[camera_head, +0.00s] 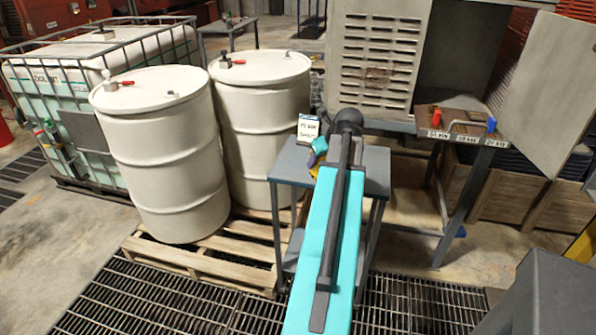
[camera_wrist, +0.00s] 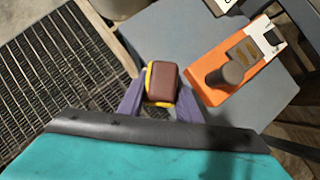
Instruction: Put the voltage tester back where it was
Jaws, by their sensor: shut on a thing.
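My gripper (camera_wrist: 160,96) is shut on a small brown block with yellow edges, which I take to be the voltage tester (camera_wrist: 162,82). In the wrist view it sits between the two purple fingers, near the edge of a grey table, with the floor grating beside it. I cannot tell its height above the table. In the head view a bit of its yellow (camera_head: 314,173) shows beside my arm, over the left part of the small grey table (camera_head: 372,165). My arm hides much of that tabletop.
An orange box with a grey knob (camera_wrist: 240,78) lies on the table right of my gripper. A white sign (camera_head: 308,129) stands at the table's back left. White drums (camera_head: 160,150) stand left; a bench with red and blue items (camera_head: 462,122) stands right.

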